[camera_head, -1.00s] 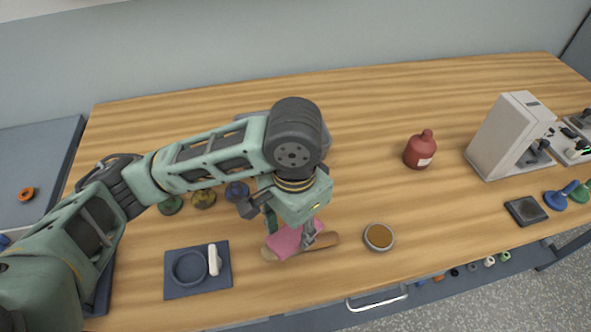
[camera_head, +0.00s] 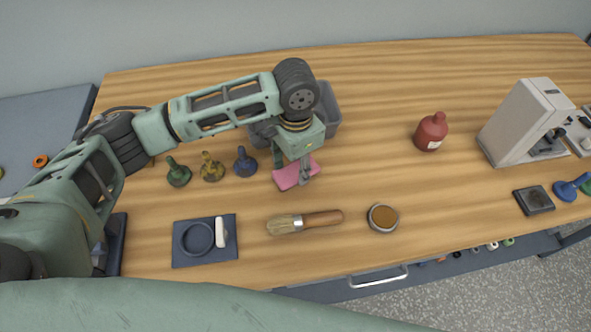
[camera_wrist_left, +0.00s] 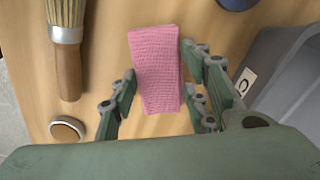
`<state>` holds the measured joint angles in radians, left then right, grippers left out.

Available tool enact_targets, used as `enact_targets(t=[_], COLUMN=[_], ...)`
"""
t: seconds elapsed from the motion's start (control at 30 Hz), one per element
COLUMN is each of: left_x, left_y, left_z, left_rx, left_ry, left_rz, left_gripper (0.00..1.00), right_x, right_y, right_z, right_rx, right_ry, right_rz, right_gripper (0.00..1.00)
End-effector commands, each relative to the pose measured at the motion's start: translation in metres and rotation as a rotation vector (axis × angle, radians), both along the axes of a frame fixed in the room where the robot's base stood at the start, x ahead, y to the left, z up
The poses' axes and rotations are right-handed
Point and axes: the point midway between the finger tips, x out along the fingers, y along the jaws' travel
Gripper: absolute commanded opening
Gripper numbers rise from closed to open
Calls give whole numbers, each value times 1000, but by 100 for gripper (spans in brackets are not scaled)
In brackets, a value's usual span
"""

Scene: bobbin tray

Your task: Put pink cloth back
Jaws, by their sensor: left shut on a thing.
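The pink cloth (camera_head: 290,176) is a small folded pad over the table, behind the brush. My left gripper (camera_head: 304,172) is shut on it and points down. In the left wrist view the cloth (camera_wrist_left: 156,70) lies between the fingers of my left gripper (camera_wrist_left: 162,88). Whether the cloth touches the table is hard to tell. A grey bin (camera_head: 330,106) stands just behind my gripper, partly hidden by it; its wall also shows at the right of the left wrist view (camera_wrist_left: 262,55). My right gripper is not in view.
A wooden-handled brush (camera_head: 322,218) and a round tin (camera_head: 383,217) lie in front. A dark tray (camera_head: 190,258) is at front left. Green (camera_head: 178,177), yellow (camera_head: 211,170) and blue (camera_head: 245,164) pieces stand left. A red bottle (camera_head: 431,132) stands right.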

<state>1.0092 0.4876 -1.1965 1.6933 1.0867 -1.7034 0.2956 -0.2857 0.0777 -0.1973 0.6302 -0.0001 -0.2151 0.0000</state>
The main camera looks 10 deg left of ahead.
Motion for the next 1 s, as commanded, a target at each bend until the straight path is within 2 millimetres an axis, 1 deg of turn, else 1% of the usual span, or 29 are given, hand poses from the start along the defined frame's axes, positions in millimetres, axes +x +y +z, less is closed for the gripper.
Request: enact_targets(t=[0.03, 0.1, 0.2, 0.37, 0.57, 0.6, 0.8, 1.0], left_x=[-2, -1, -1, -1, -1, -1, -1, -1], left_y=[1, 1, 1, 0, 0, 0, 0, 0], left_z=[-8, -18, -27, -29, -31, -32, -31, -31], left_rx=[4, 4, 2, 1, 1, 1, 1, 1], left_ry=[5, 4, 2, 0, 1, 0, 0, 0], left_rz=[1, 1, -1, -1, 0, 0, 0, 0], left_gripper=[18, 18, 18, 18, 18, 44, 61, 61], right_x=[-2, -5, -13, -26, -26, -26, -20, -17], right_y=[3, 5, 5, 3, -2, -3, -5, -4], right_z=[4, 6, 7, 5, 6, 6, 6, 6], right_rx=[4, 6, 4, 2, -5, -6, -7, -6], right_ry=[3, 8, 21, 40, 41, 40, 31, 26], right_rz=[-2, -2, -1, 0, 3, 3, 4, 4], right_gripper=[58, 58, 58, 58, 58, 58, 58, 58])
